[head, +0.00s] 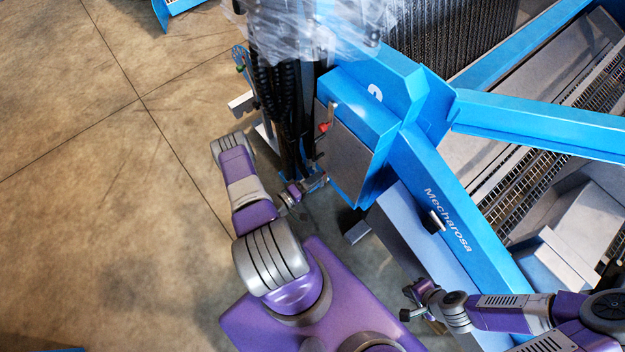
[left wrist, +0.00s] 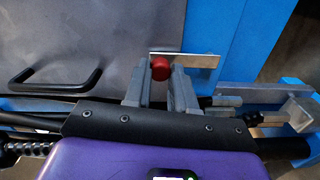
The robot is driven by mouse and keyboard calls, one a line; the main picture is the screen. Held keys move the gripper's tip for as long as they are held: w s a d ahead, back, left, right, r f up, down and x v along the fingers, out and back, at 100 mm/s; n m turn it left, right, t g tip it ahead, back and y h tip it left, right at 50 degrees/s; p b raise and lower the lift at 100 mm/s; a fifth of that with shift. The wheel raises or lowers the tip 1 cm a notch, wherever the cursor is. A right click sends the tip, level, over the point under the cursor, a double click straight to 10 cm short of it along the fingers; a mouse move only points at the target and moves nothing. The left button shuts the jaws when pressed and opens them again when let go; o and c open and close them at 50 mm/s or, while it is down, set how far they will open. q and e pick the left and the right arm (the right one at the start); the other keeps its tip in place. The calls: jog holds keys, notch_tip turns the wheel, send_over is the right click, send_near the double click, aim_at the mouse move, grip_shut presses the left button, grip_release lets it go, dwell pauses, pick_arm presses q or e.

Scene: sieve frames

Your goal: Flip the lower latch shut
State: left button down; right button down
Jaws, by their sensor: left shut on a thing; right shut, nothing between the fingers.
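In the left wrist view, the lower latch shows as a flat metal bar (left wrist: 195,61) with a round red knob (left wrist: 160,69). The bar points right from the knob, across the edge between the grey panel and the blue frame. My left gripper (left wrist: 159,82) is shut on the red knob, one finger on each side. In the head view, my left gripper (head: 319,184) is low beside the blue cabinet, and the latch there is too small or hidden to make out. My right gripper (head: 408,302) is shut and empty, at the lower right near the blue frame.
A red-handled latch (head: 326,126) sits higher on the grey panel (head: 345,145). A black handle (left wrist: 58,86) is left of the knob. A metal bracket (left wrist: 290,116) and dark hoses (head: 285,100) are close to my left gripper. Open floor (head: 110,210) lies left.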

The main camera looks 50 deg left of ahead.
pick_arm(q)
jog(key=shift+a, duration=0.1)
dwell(0.3)
jog(key=c, duration=0.9)
grip_release()
jog(key=shift+s, duration=0.1)
jog(key=s, duration=0.2)
jog(key=s+p, duration=0.1)
jog(key=s, duration=0.4)
jog(key=shift+s+a, duration=0.25)
